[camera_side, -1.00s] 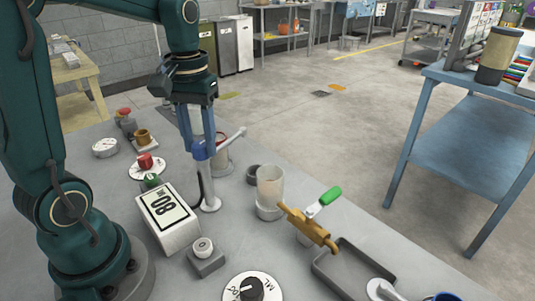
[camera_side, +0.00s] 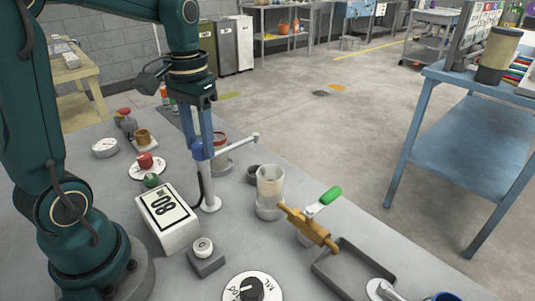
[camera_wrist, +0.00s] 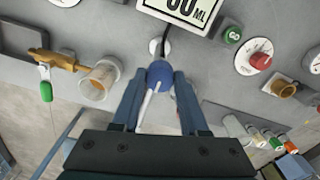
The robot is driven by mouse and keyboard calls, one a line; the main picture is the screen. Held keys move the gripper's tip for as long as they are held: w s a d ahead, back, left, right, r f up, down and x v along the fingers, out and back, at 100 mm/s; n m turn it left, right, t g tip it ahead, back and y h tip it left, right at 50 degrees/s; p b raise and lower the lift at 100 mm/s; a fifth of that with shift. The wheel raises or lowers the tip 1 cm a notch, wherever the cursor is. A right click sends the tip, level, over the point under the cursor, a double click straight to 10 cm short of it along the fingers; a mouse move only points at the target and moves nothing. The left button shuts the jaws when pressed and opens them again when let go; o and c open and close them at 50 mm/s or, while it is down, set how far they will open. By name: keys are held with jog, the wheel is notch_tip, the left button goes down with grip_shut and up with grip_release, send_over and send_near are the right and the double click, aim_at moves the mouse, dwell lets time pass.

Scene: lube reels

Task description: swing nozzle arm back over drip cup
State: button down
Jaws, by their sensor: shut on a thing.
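The nozzle arm is a grey-white rod (camera_side: 239,143) reaching right from a blue collar (camera_side: 201,153) on an upright post. My gripper (camera_side: 206,140) points down and is shut at the blue collar, its fingers on either side. In the wrist view, the collar (camera_wrist: 160,74) sits between the fingers and the rod (camera_wrist: 147,104) points toward the lower left. A red-rimmed cup (camera_side: 221,160) stands just behind the post, partly hidden. A clear beaker (camera_side: 269,191) stands to the right in front. The rod's tip is between and above these two. I cannot tell which is the drip cup.
A brass valve with a green handle (camera_side: 330,196) is beside the beaker. An 80 ML display box (camera_side: 166,215) stands in front of the post, left of it. Knobs and a rectangular tray (camera_side: 355,270) fill the front.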

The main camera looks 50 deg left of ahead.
jog(key=shift+c, duration=2.2)
grip_release()
jog(key=shift+r, duration=2.6)
